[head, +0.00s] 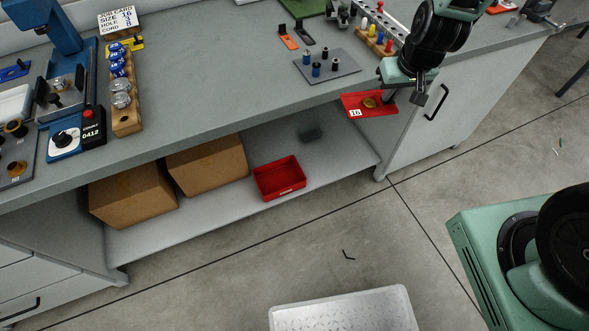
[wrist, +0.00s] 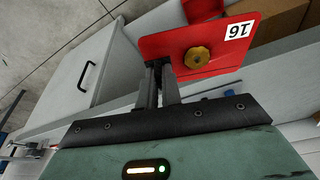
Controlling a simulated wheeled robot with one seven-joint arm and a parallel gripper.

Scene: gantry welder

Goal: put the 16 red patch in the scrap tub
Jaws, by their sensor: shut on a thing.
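The red patch (head: 362,108) is a flat red plate with a white "16" label and a brass-coloured knob. My gripper (head: 391,96) is shut on its edge and holds it in the air just off the front edge of the bench. In the wrist view the patch (wrist: 160,44) sticks out from between the fingertips (wrist: 160,66), with the label at its far end. A red open tub (head: 292,187) stands on the low shelf under the bench, below and left of the patch. It looks empty; the small label on its front is too small to read.
Two cardboard boxes (head: 132,195) (head: 206,164) stand left of the red tub on the shelf (head: 225,205). The bench top (head: 215,85) overhangs the shelf, and a cabinet (head: 425,125) closes its right end.

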